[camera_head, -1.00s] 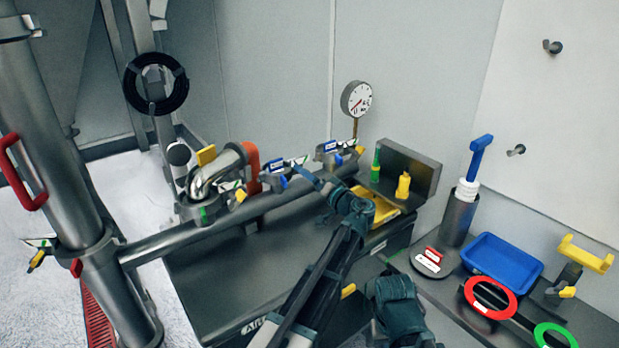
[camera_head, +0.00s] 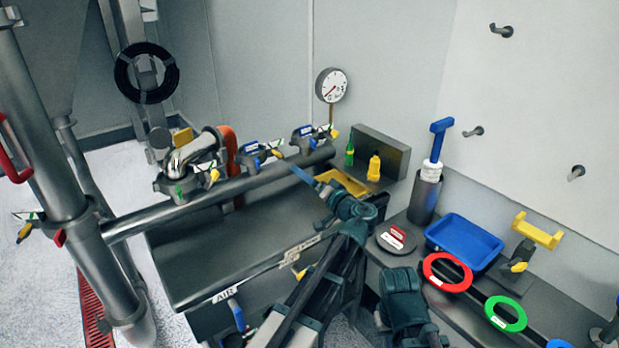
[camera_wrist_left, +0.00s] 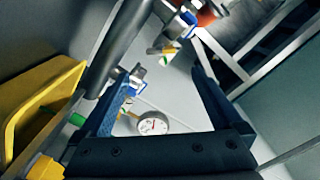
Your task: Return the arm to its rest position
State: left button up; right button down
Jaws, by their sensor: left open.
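My left gripper (camera_head: 303,176) reaches in from the bottom middle of the head view, its blue finger close to the pipe with the valves. In the left wrist view my left gripper (camera_wrist_left: 162,88) has its two fingers spread wide with nothing between them. A dark teal joint of my own shows at the bottom right of centre in the head view. My right gripper is not seen.
A pipe (camera_head: 240,190) carries several valves with blue and yellow handles. A pressure gauge (camera_head: 331,85) stands behind. A yellow tray (camera_head: 343,184), yellow bottle (camera_head: 374,167), blue tray (camera_head: 464,240), red ring (camera_head: 447,272) and green ring (camera_head: 506,314) are to the right.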

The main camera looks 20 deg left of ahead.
pick_arm(q)
jog(key=s+f+g+h, duration=0.1)
jog(key=s, duration=0.1)
jog(key=s+f+g+h+p, duration=0.1)
jog(key=s+f, duration=0.1)
jog(key=s+d+f+g+p, duration=0.1)
jog(key=s+f, duration=0.1)
jog(key=s, duration=0.1)
jog(key=shift+f+h, duration=0.25)
jog(key=shift+h, duration=0.15)
jog(key=s+d+f+m+g+h+p, duration=0.2)
jog(key=s+d+f+g+h, duration=0.2)
jog(key=s+d, duration=0.4)
jog(key=s+d+f+m+g+h+p, duration=0.2)
jog(key=s+d, duration=0.6)
jog(key=s, duration=0.7)
notch_tip(320, 180, down, 4)
jog(key=m+g+h, duration=0.1)
jog(key=g+h, duration=0.1)
jog(key=h, duration=0.2)
jog(key=shift+s+p, duration=0.2)
jog(key=shift+p, duration=0.1)
jog(key=shift+r, duration=0.1)
jog(key=shift+c, duration=0.2)
